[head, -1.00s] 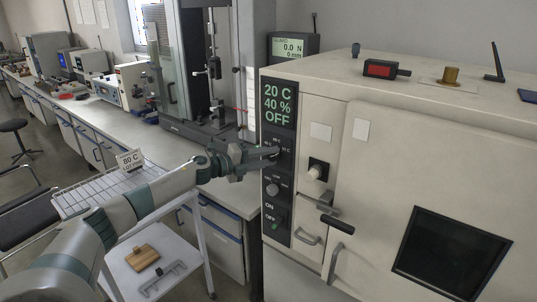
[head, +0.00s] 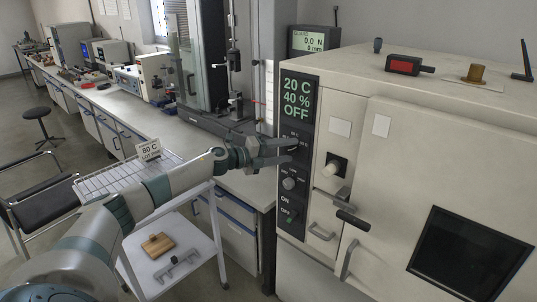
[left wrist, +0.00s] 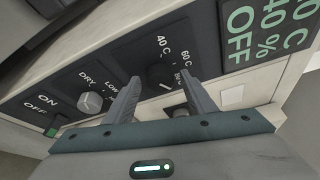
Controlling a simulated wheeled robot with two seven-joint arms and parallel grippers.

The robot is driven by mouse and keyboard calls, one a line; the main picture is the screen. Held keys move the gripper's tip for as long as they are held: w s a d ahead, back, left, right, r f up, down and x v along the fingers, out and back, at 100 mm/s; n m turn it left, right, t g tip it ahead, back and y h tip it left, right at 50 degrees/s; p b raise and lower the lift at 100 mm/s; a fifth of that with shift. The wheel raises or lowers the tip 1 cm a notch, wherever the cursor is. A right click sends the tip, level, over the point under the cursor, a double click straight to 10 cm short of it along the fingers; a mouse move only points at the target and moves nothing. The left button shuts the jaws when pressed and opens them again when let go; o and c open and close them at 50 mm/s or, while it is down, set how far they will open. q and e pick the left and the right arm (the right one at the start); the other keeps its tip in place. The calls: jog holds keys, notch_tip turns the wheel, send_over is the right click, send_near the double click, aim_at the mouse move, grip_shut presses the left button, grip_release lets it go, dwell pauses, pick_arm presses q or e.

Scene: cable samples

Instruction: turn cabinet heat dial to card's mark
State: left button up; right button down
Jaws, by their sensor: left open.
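The cabinet's black control panel (head: 297,160) has a display reading 20 C, 40 % and OFF. The black heat dial (left wrist: 160,76) sits between marks 40 C, 60 C and 80 C in the left wrist view. My left gripper (left wrist: 158,85) is open, its fingers on either side of the dial in that view; whether they touch it is unclear. In the head view the left gripper (head: 292,151) reaches the panel and covers most of the dial. My right gripper is not in view.
Below the heat dial is a grey dial (head: 289,183) marked DRY and LOW, and a green ON/OFF switch (head: 291,217). Cabinet handles (head: 352,221) stick out to the right. A wire rack (head: 122,180) on a white trolley stands left, under my arm.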

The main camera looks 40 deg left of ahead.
pick_arm(q)
jog(key=b+v, duration=0.8)
jog(key=v, duration=0.9)
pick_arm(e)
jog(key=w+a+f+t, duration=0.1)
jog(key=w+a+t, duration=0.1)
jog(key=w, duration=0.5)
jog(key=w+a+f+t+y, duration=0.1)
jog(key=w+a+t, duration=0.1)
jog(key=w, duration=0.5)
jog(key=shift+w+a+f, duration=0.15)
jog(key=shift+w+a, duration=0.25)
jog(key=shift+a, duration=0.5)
pick_arm(q)
jog(key=shift+s, duration=0.1)
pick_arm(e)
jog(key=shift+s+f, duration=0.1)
pick_arm(q)
jog(key=shift+f, duration=0.1)
